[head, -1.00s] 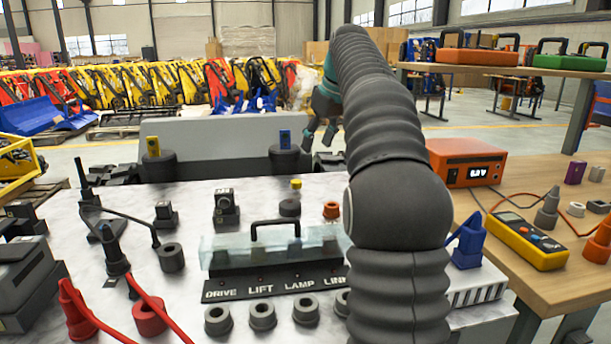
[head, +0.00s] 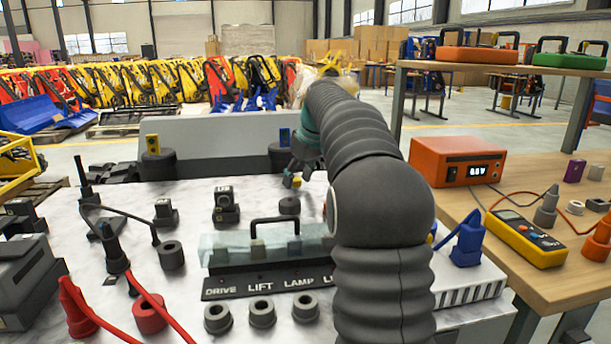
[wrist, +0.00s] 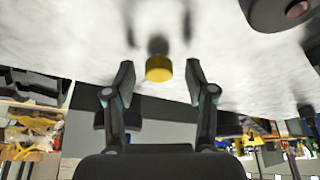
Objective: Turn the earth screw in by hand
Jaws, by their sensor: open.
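A small yellow knob (head: 296,182), which appears to be the earth screw's head, stands on the pale marbled top of the unit. In the wrist view the yellow knob (wrist: 158,69) is between my gripper's fingertips, with clear space on both sides. My gripper (wrist: 159,80) is open and empty. In the head view my gripper (head: 299,170) is right at the knob, partly hidden behind my arm. The thread below the knob cannot be made out.
A dark round piece (head: 289,206) stands just in front of the knob. A clear cover with a black handle (head: 275,222) stands nearer, behind the DRIVE and LIFT label strip (head: 245,288). Black posts with yellow and blue tags (head: 152,145) stand at the back edge.

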